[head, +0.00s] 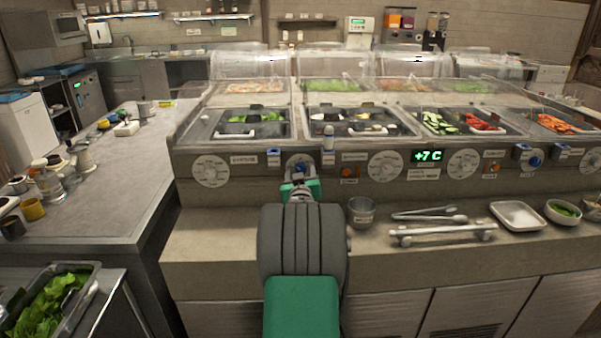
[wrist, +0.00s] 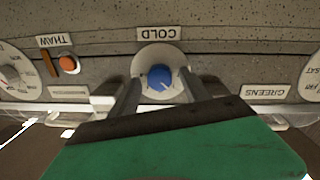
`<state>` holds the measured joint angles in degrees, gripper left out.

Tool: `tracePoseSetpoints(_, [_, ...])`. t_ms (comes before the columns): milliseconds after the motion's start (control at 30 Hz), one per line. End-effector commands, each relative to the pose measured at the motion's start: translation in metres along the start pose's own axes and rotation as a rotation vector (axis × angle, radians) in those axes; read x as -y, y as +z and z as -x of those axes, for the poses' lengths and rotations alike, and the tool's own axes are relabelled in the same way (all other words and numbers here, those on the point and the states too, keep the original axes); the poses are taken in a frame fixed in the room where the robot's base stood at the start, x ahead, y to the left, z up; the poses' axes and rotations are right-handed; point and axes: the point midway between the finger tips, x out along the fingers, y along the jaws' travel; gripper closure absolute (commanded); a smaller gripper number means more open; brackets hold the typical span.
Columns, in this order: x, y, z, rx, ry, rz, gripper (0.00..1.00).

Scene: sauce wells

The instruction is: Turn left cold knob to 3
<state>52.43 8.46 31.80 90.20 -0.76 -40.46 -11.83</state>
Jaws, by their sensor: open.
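The left cold knob is blue on a round pale dial in the counter's front panel; it shows in the wrist view (wrist: 160,76) below an upside-down COLD label (wrist: 160,33). A small light mark is at its lower right there; the dial numbers are too small to read. In the head view the knob (head: 301,166) is partly hidden by my gripper (head: 299,183). My gripper is open, and in the wrist view its two dark fingers (wrist: 162,92) stand left and right of the knob. I cannot tell whether they touch it.
An orange thaw button (wrist: 68,64) is beside the dial in the wrist view. White dials (head: 210,171) line the panel, with a second blue knob (head: 536,162) far right. A metal cup (head: 361,211) and a rail (head: 443,233) are on the ledge right of my arm.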

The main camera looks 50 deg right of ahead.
Motion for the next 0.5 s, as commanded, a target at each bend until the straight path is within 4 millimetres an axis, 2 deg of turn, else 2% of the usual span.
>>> tracePoseSetpoints(233, [0.0004, -0.0003, -0.0013, 0.000, -0.001, 0.000, 0.45])
tracePoseSetpoints(500, [0.0005, -0.0004, -0.0011, 0.000, -0.001, 0.000, 0.68])
